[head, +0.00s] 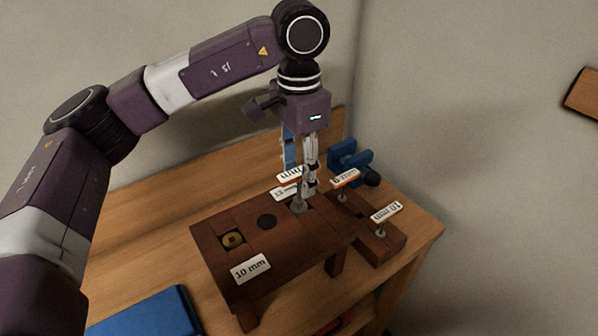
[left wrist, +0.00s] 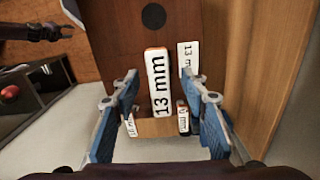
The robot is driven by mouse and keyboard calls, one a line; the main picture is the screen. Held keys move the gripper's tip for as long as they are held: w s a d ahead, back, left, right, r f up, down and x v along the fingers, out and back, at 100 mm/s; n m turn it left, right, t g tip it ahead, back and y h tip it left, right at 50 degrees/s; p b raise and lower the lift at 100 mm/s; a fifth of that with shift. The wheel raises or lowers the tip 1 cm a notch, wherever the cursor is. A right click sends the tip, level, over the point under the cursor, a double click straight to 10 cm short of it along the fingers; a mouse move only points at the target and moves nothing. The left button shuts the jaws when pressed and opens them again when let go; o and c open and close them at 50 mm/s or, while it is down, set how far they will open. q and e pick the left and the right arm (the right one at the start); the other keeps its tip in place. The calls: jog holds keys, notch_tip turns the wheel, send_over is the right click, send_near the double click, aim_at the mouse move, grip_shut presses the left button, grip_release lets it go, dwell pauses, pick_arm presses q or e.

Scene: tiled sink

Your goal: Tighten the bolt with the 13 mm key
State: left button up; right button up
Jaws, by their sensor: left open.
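The 13 mm key (head: 298,205) stands upright in the brown wooden block (head: 255,212), at the hole beside a flat 13 mm label (head: 285,191). Its tagged handle (left wrist: 158,82) shows large in the left wrist view. My left gripper (head: 308,190) points down over the key. In the left wrist view its blue-padded fingers (left wrist: 163,110) are apart, one on each side of the handle, with gaps visible. The bolt under the key is hidden.
Other tagged keys (head: 344,178) (head: 387,212) stand in a low rack at the right. The block also has a brassy fitting (head: 232,239) by a 10 mm label (head: 250,269) and a dark disc (head: 267,222). A blue vise (head: 350,158) stands behind.

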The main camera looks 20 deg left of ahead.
pick_arm(q)
jog(key=shift+r+p, duration=2.1)
jog(key=shift+r, duration=1.35)
